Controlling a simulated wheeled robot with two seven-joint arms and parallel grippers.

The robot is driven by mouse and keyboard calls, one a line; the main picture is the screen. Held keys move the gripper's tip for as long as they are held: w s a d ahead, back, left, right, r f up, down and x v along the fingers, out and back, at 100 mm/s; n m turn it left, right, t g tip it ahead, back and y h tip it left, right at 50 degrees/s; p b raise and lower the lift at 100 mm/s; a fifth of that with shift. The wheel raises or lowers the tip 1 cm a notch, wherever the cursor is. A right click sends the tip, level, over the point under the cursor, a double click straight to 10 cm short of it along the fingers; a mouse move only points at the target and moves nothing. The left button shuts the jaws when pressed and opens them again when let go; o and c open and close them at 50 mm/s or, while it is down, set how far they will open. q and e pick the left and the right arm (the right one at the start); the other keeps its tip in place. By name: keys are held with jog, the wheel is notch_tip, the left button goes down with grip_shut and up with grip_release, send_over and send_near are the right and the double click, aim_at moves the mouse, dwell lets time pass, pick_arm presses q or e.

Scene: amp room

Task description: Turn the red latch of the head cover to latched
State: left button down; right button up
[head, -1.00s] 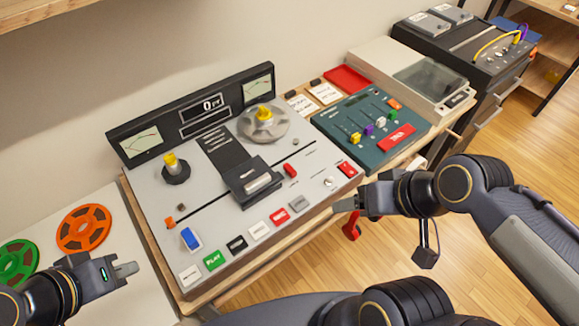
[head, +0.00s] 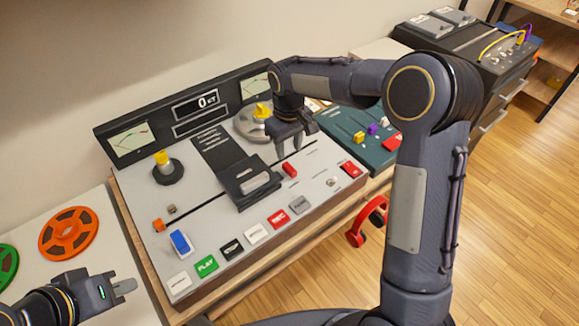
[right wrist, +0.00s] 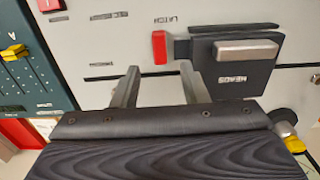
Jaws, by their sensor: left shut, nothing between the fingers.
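The red latch (head: 289,170) is a small red block on the grey tape deck panel, just right of the black head cover (head: 243,178). In the right wrist view the red latch (right wrist: 159,47) stands beside the cover marked HEADS (right wrist: 238,75). My right gripper (head: 290,150) is above the deck, just behind the latch. Its two fingers (right wrist: 160,76) are apart with nothing between them, and the latch shows just beyond their tips. My left gripper (head: 124,287) is shut and empty at the lower left, away from the latch.
A yellow-topped reel hub (head: 263,110) stands behind my right gripper. Coloured buttons (head: 255,232) line the deck's front, with a blue switch (head: 180,241) at left. A green mixer (head: 350,122) is to the right. Red headphones (head: 368,222) hang at the front edge.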

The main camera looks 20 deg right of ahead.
aim_at(289, 167)
notch_tip(289, 167, down, 7)
jog(key=shift+f, duration=0.2)
dwell(0.3)
grip_shut()
